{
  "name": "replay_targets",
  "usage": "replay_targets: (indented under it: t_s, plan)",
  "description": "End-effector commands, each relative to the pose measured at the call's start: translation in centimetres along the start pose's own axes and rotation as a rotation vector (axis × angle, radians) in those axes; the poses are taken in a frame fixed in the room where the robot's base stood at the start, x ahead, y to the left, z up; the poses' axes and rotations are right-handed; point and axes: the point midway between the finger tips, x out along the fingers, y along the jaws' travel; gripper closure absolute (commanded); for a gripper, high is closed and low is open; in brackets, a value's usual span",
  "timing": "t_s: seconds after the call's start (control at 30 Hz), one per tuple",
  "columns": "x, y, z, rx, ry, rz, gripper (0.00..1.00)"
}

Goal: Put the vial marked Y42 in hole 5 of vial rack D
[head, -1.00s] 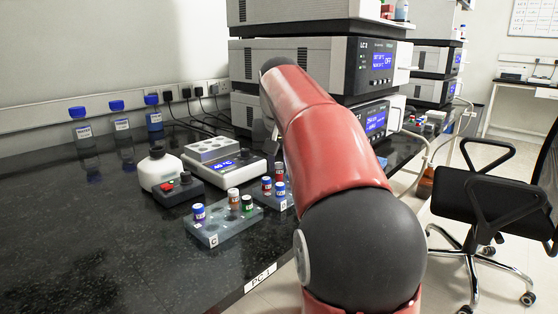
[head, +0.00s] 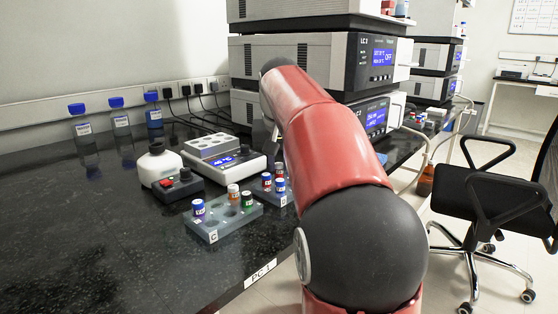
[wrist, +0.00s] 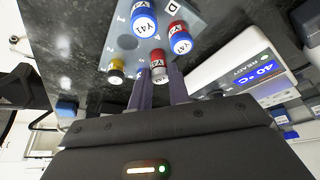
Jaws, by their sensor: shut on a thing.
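In the wrist view my gripper (wrist: 159,84) is shut on a red-capped vial (wrist: 158,62); its label is only partly legible, so I cannot confirm Y42. The vial is at the near edge of rack D (wrist: 198,17), and I cannot tell whether its base is in a hole. Rack D also holds a blue-capped vial marked Y41 (wrist: 143,19), another blue-capped vial (wrist: 181,42) and a red-capped one (wrist: 177,28). A dark, yellow-banded vial (wrist: 116,68) is to the left.
Rack C (head: 213,234) stands in front with blue, orange-brown and green vials. Tall instruments (head: 300,60) stand behind my arm. The bench's left front is clear.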

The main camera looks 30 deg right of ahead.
Motion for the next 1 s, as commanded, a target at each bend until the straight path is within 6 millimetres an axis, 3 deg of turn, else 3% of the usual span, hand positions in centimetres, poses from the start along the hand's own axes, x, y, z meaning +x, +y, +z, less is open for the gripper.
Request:
replay_targets:
  t_s: [0.5,0.53,0.7,0.9,1.0]
  plan:
    - [0.74,0.0,0.3,0.0,0.0,0.0,1.0]
    - [0.74,0.0,0.3,0.0,0.0,0.0,0.79]
    - [0.74,0.0,0.3,0.0,0.0,0.0,0.57]
    - [0.74,0.0,0.3,0.0,0.0,0.0,0.56]
    - [0.75,0.0,0.3,0.0,0.0,0.0,0.43]
